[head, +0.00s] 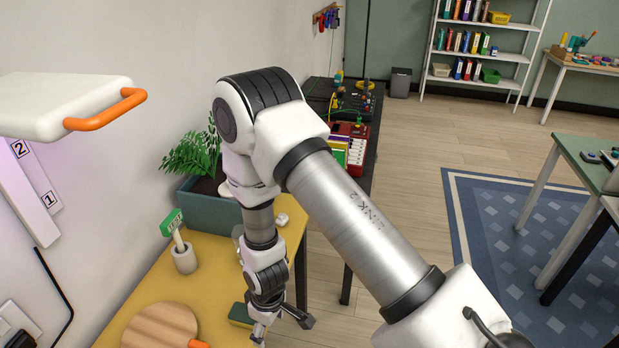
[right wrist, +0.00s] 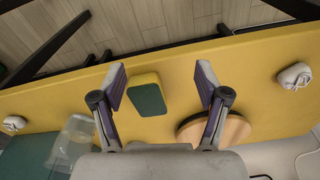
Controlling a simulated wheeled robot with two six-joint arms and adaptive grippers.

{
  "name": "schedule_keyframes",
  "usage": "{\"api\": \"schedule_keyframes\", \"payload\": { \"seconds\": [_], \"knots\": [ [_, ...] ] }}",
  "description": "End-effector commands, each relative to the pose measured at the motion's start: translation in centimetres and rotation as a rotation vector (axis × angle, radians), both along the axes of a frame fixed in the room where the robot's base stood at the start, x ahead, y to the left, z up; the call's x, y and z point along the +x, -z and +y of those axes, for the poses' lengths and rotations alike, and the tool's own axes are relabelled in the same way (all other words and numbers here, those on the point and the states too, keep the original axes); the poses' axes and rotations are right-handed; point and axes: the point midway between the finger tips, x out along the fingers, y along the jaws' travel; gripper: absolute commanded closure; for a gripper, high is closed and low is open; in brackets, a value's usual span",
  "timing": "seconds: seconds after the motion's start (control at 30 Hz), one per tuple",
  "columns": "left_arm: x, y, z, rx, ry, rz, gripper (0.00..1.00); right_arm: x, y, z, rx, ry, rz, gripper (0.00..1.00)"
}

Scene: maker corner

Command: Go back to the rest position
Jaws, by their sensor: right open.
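My right arm reaches in from the lower right of the head view, and its gripper (head: 282,326) hangs low over the yellow table (head: 212,258). In the right wrist view the two fingers of the right gripper (right wrist: 161,84) are spread apart with nothing held. A yellow and green sponge (right wrist: 149,97) lies on the table and shows between the fingers. In the head view the sponge (head: 240,315) is just left of the gripper. My left gripper is not in view.
A round wooden board (head: 160,328) lies at the table's front. A planter (head: 208,212) stands at the back. A clear cup (right wrist: 76,138) and small white items (right wrist: 294,76) are on the table. Open floor lies right.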

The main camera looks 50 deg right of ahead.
Motion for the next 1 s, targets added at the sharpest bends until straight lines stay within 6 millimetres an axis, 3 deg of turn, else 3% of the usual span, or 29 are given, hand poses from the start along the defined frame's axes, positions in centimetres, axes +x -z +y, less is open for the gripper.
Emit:
{"api": "schedule_keyframes", "payload": {
  "seconds": [0.03, 0.1, 0.2, 0.27, 0.53, 0.73, 1.0],
  "knots": [
    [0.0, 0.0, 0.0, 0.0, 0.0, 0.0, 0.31, -4.3, 2.7, 0.1, -0.006, 0.066, 0.041, 0.26],
    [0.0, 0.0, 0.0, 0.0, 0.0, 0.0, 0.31, -9.5, 5.1, 0.3, -0.012, 0.181, 0.063, 0.26],
    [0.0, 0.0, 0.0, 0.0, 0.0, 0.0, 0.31, -15.0, 6.6, 0.6, -0.011, 0.309, 0.079, 0.26],
    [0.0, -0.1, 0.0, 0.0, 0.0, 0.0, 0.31, -16.5, 6.8, 0.7, -0.009, 0.352, 0.079, 0.26],
    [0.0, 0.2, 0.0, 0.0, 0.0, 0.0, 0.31, -16.7, 7.0, 0.7, -0.007, 0.373, 0.071, 0.26],
    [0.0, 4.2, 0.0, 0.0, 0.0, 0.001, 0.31, -16.7, 11.0, 0.7, -0.007, 0.372, 0.071, 0.26],
    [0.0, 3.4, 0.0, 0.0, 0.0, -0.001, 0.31, -16.7, 10.2, 0.7, -0.007, 0.371, 0.07, 0.26]
  ]
}}
